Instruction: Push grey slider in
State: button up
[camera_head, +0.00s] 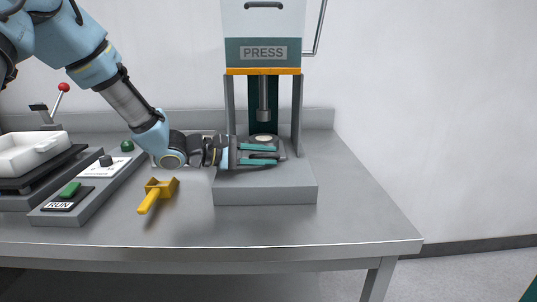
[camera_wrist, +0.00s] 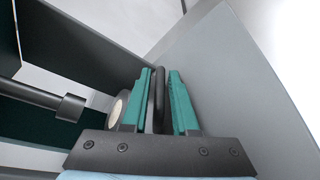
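The press (camera_head: 263,50) stands on the table with a grey base block (camera_head: 265,191) under its ram (camera_head: 263,95). A pale round disc (camera_head: 263,138) sits on the grey slider area below the ram, and the disc also shows in the wrist view (camera_wrist: 117,107). The slider's own outline is mostly hidden by my gripper (camera_head: 278,155). My gripper points right, low over the base block. In the wrist view, its teal fingers (camera_wrist: 160,88) stand apart on either side of a dark bar handle (camera_wrist: 157,100). Narrow gaps seem to show beside the bar; contact is unclear.
A yellow-handled tool (camera_head: 157,193) lies on the table (camera_head: 240,228) left of the base. Further left are a control box (camera_head: 88,190) with green and black buttons, a white tray (camera_head: 35,150) and a red-knobbed lever (camera_head: 60,95). The table right of the press is clear.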

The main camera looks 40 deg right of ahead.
jog(key=shift+s+d+f, duration=0.15)
jog(key=shift+d, duration=0.3)
grip_shut()
dwell(1.2)
